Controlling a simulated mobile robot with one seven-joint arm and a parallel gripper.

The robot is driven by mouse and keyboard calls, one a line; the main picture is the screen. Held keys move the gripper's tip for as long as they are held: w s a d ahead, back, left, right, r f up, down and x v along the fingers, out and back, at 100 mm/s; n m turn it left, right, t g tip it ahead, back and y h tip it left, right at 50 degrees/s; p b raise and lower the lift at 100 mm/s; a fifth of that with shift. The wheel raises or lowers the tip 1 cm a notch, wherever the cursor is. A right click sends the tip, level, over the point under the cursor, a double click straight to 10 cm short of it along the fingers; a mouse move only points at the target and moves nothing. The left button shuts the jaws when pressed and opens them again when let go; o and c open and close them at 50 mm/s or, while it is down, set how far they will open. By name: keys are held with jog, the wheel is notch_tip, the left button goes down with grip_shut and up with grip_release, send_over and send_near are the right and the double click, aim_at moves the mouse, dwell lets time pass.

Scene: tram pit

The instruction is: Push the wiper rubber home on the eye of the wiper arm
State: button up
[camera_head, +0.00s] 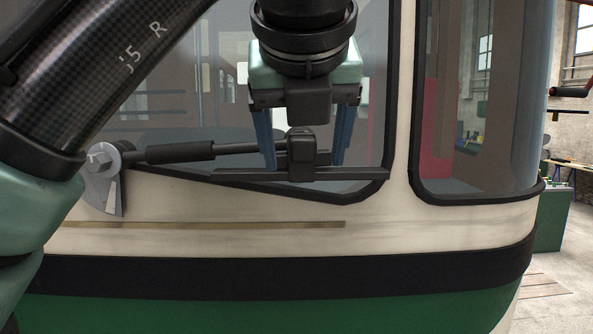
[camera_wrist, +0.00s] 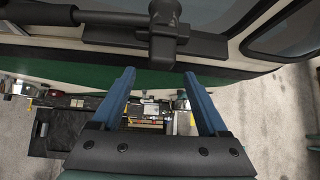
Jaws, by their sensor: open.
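The wiper arm (camera_head: 230,149) runs rightward from a round hub and ends at a dark blocky piece (camera_head: 301,142), where its eye appears to be. In the wrist view the rubber (camera_wrist: 208,45) and the block (camera_wrist: 165,22) show ahead of my fingertips. My gripper (camera_head: 304,165) is open and empty, its blue fingers left and right of the block in the head view. In the wrist view my gripper (camera_wrist: 159,73) has clear space between its fingers. How deep the eye sits is hidden.
The tram's cream and green front (camera_head: 440,232) curves across the view, with a dark bumper band (camera_head: 300,276) below. The hub (camera_head: 103,163) stands out at the left. A workbench and green cabinet (camera_head: 552,220) are far right. Floor shows at the right.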

jog(key=v, duration=0.7)
jog(key=shift+s+r, duration=0.1)
jog(key=w+d+f+n+t+h+b, duration=0.4)
jog(key=d+f+n+t+h+b, duration=0.4)
jog(key=n, duration=0.4)
jog(key=s+a+f+n+t+y+b, duration=0.4)
jog(key=s+a+n+t, duration=0.1)
jog(key=n, duration=0.6)
jog(key=s+a+f+n+t+y+b, duration=0.4)
jog(key=s+f+n+t+b, duration=0.1)
jog(key=n, duration=0.7)
jog(key=shift+s+a+n+y+b, duration=0.3)
jog(key=shift+s+a, duration=0.1)
jog(key=shift+s, duration=0.45)
